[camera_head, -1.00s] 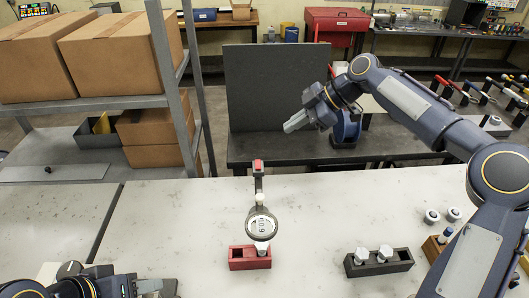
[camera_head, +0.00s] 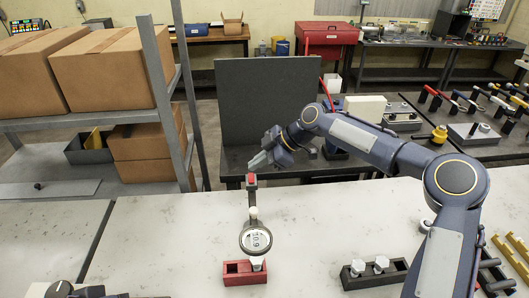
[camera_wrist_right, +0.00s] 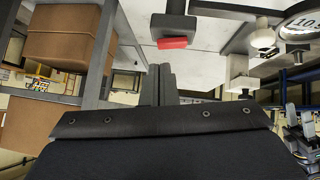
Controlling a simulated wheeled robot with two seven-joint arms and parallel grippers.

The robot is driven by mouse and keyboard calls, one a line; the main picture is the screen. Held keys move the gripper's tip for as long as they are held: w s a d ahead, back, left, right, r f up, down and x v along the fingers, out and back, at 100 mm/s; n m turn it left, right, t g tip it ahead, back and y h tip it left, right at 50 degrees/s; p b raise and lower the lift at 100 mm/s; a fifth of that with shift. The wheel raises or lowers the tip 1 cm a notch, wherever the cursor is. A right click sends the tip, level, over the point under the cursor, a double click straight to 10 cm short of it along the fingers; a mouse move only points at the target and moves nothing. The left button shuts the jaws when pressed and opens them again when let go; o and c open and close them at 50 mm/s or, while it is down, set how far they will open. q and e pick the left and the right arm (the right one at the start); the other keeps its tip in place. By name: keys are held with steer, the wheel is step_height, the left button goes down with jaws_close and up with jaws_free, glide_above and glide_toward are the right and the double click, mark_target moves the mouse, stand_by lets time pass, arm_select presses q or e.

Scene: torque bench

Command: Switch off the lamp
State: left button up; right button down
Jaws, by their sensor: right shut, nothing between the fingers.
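My right gripper (camera_head: 259,162) is shut and empty, held at the bench's far edge, in front of the dark upright panel (camera_head: 270,110). Its closed fingers also show in the right wrist view (camera_wrist_right: 159,84).
A red block (camera_head: 232,273) sits by the dial. A dark block (camera_head: 348,281) with white-topped pieces stands to its right. A shelf with cardboard boxes (camera_head: 105,72) stands at left. Several coloured-handled tools (camera_head: 455,99) lie at back right.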

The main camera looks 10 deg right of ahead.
steer(key=shift+w+f, duration=0.15)
steer(key=shift+f, duration=0.65)
steer(key=shift+w+f+b, duration=0.1)
steer(key=shift+f+b, duration=0.25)
steer(key=shift+b, duration=0.5)
steer(key=shift+d, duration=0.1)
